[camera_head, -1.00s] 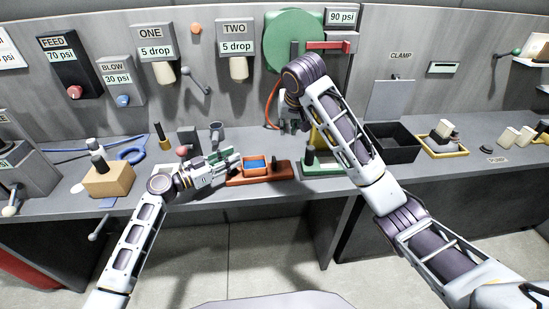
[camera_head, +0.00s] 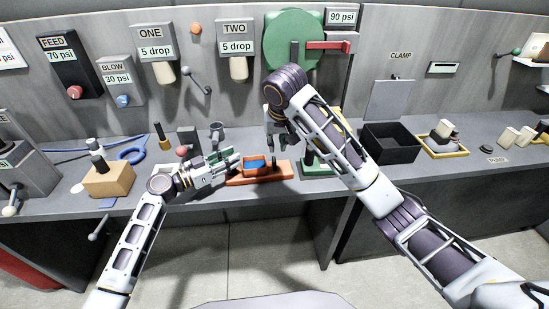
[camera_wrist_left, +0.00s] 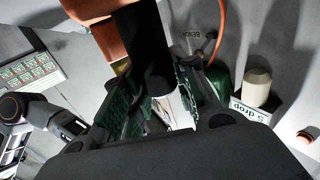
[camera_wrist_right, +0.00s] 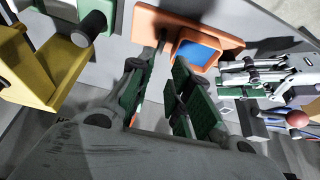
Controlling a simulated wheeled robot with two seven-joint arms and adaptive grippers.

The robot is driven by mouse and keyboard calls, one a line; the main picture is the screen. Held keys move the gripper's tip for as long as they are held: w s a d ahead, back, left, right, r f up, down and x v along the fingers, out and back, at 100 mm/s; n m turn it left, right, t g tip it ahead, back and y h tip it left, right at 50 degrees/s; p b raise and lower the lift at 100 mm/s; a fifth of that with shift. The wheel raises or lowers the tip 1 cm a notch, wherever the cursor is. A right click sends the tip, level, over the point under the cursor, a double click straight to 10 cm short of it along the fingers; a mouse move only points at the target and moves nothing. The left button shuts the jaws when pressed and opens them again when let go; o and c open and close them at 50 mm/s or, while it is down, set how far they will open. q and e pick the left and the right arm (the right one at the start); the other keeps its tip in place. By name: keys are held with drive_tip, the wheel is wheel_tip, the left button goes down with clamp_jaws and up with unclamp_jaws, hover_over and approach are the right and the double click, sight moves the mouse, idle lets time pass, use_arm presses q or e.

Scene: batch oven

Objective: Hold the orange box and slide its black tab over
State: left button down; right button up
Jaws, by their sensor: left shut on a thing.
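The orange box (camera_head: 286,171) lies on the bench, with a blue inset in a raised frame; it also shows in the right wrist view (camera_wrist_right: 222,36). Its black tab (camera_wrist_right: 161,40) stands up beside the blue inset. My left gripper (camera_head: 236,160) is at the box's left end, shut on what looks like a black handle (camera_wrist_left: 141,45) there. The exact contact is partly hidden. My right gripper (camera_wrist_right: 158,72) is open and empty, pointing down above the box. Its fingertips are near the tab, one on either side in the picture, apparently not gripping it.
A green base with a yellow part (camera_wrist_right: 40,65) stands close to the right of the box. A black bin (camera_head: 392,145) is further right. A grey cup (camera_head: 217,130) and red-knobbed lever (camera_head: 182,152) stand behind my left gripper. The bench's front edge is close.

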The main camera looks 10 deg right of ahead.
sight(274, 159)
drive_tip(key=x, duration=1.1)
drive_tip(key=shift+w+f, duration=0.1)
drive_tip(key=shift+f, duration=0.05)
clamp_jaws()
